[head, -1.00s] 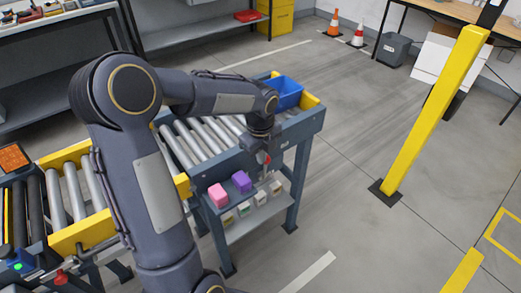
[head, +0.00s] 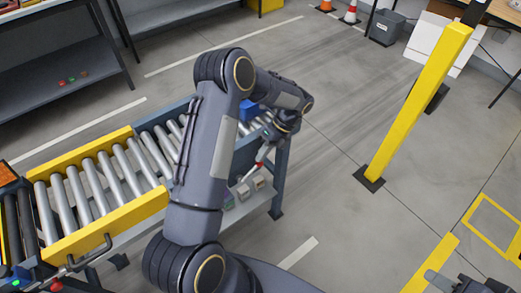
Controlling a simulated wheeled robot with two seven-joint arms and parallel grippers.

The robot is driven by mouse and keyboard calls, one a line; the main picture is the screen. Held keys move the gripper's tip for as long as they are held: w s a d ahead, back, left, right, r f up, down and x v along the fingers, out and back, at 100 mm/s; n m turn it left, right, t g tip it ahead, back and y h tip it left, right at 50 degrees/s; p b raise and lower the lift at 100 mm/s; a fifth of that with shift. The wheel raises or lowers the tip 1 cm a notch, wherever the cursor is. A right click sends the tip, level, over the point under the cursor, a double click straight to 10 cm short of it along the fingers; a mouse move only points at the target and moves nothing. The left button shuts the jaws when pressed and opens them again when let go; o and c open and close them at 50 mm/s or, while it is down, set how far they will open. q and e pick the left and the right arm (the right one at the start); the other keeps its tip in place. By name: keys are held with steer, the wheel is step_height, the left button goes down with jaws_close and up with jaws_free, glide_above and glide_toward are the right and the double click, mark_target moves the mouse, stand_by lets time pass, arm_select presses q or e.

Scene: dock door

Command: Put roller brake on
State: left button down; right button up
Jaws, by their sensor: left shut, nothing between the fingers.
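The roller brake looks to be the thin grey lever with a red grip (head: 260,162) on the side of the far roller conveyor (head: 150,150). It leans up and to the right. My left gripper (head: 267,150) is shut and empty at the upper end of the red grip. I cannot tell whether it touches the grip. My left arm hides the lever's surroundings and part of the conveyor.
A blue bin (head: 248,110) sits on the rollers, mostly behind my arm. Small blocks (head: 258,183) lie on a shelf below. A yellow post (head: 420,105) stands to the right. Yellow side guards (head: 105,228) edge the rollers. The floor between conveyor and post is clear.

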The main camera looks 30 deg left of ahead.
arm_select(q)
steer(key=shift+w+d+f, duration=0.2)
steer(key=shift+w+f, duration=0.3)
steer(key=shift+f, duration=0.1)
arm_select(e)
steer(key=shift+w+d+f, duration=0.1)
steer(key=shift+w+f, duration=0.1)
steer(key=shift+w, duration=0.05)
arm_select(q)
steer(key=shift+r, duration=0.1)
arm_select(e)
steer(key=shift+r, duration=0.1)
